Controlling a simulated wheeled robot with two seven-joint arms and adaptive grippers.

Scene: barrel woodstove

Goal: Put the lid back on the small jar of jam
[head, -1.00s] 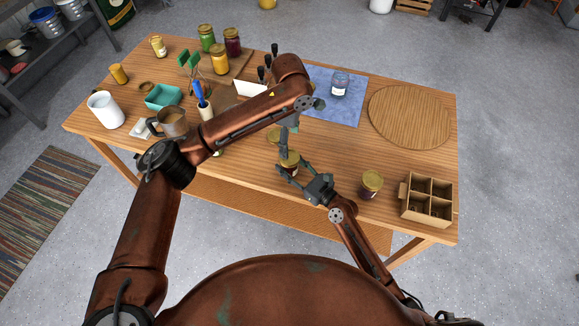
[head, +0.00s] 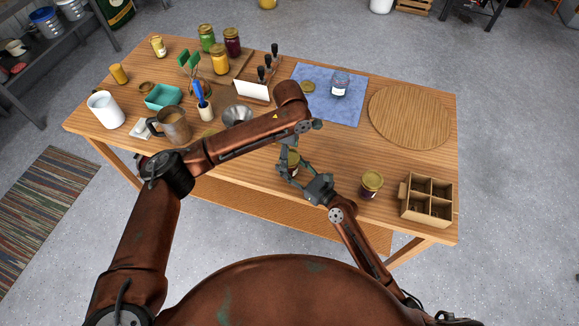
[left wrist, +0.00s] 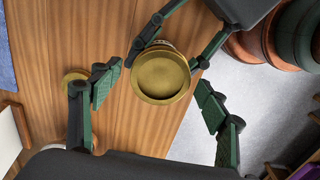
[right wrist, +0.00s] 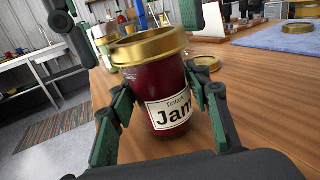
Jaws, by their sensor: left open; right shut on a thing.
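A small jar of dark red jam (right wrist: 160,98), labelled "Jam", is held between the fingers of my right gripper (head: 290,172) near the table's front edge. A gold lid (right wrist: 150,46) sits on its mouth; I cannot tell whether it is fully seated. The lid shows from above in the left wrist view (left wrist: 160,76). My left gripper (left wrist: 158,82) is open above the jar, with its fingers on either side of the lid, apart from it. In the head view my left wrist partly hides the jar. Another gold lid (left wrist: 75,77) lies on the table beside it.
A jar with a gold lid (head: 371,182) and a divided wooden box (head: 427,212) stand to the right. A blue mat (head: 313,78) holds another lid (head: 308,87) and a glass jar (head: 339,84). A funnel (head: 237,115) and mug (head: 172,127) stand left.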

